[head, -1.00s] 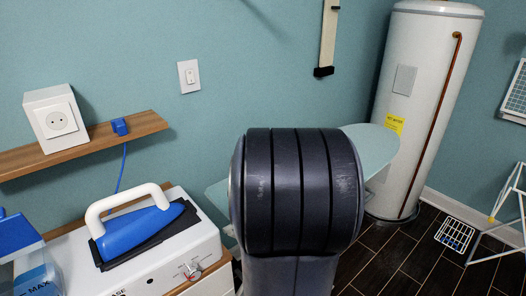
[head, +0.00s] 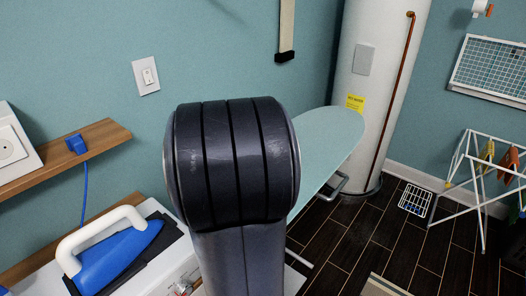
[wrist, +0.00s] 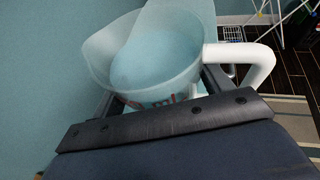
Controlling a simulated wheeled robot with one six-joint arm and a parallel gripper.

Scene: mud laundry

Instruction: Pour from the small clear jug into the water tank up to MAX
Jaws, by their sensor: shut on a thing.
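The small clear jug (wrist: 150,62) shows in the wrist view, with its white handle (wrist: 262,62) on the right. My gripper (wrist: 160,90) is shut on the jug, a finger on each side of its body. Printed marks on the jug's near side are partly hidden by the gripper. I cannot tell the water level in it. In the head view, my dark arm link fills the middle and hides my gripper and the jug. The water tank with the MAX mark is not clearly visible now.
A blue iron (head: 120,258) with a white handle rests on a white station at lower left. A wooden shelf (head: 95,150) is above it. The ironing board (head: 330,140) stands behind my arm, near a white boiler (head: 375,90). A drying rack (head: 478,180) stands right on dark floor.

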